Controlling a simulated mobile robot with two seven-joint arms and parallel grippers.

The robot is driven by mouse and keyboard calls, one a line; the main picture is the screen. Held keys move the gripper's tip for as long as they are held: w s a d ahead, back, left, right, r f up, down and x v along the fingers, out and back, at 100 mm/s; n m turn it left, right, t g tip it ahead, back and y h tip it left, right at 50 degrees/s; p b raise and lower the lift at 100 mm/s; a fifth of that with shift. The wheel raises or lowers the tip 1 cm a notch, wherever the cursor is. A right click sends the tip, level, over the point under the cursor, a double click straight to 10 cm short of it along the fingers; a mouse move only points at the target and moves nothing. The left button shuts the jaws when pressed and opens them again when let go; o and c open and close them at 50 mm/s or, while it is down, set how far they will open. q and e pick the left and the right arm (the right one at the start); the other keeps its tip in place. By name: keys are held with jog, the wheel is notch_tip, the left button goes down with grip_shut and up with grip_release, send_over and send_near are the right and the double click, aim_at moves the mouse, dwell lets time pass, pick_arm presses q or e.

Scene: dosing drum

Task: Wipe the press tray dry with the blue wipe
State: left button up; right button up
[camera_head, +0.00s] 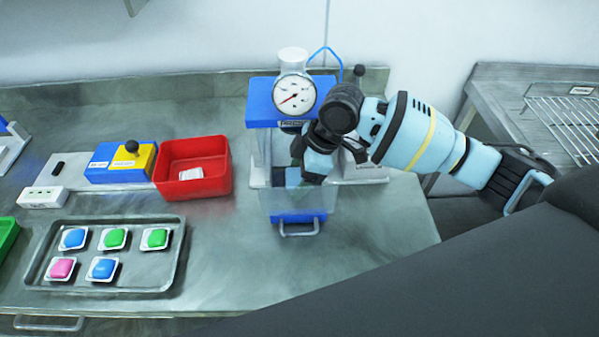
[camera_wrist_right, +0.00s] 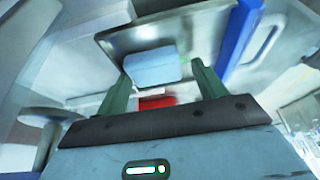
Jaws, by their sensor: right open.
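The press with its round gauge (camera_head: 295,95) and blue head stands at the back of the bench. A blue drawer front with a handle (camera_head: 298,226) shows low at its front, behind a clear guard. My right gripper (camera_head: 298,170) reaches into the press from the right; its fingertips are mostly hidden in the head view. In the right wrist view, its two green fingers (camera_wrist_right: 163,88) are apart. The light blue wipe (camera_wrist_right: 152,66) lies on the grey metal press tray (camera_wrist_right: 195,35), just beyond and between the fingertips. I cannot tell whether they touch it. My left gripper is not in view.
A red bin (camera_head: 208,186) stands left of the press, beside a blue and yellow box (camera_head: 122,163). A metal tray (camera_head: 130,276) with several coloured packs lies front left. The bench front right of the press is clear. A wire rack (camera_head: 565,125) stands far right.

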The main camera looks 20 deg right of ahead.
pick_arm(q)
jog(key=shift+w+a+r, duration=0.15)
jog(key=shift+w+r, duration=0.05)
pick_arm(e)
jog(key=shift+d, duration=0.1)
jog(key=shift+r, duration=0.15)
jog(key=c, duration=0.9)
pick_arm(q)
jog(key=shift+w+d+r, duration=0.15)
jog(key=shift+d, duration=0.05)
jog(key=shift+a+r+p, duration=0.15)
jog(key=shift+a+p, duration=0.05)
jog(key=shift+p, duration=0.15)
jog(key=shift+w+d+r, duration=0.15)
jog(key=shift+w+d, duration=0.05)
dwell(0.8)
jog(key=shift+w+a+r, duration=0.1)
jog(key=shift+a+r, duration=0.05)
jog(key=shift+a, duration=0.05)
dwell(0.6)
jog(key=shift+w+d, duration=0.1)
pick_arm(e)
jog(key=shift+d, duration=0.1)
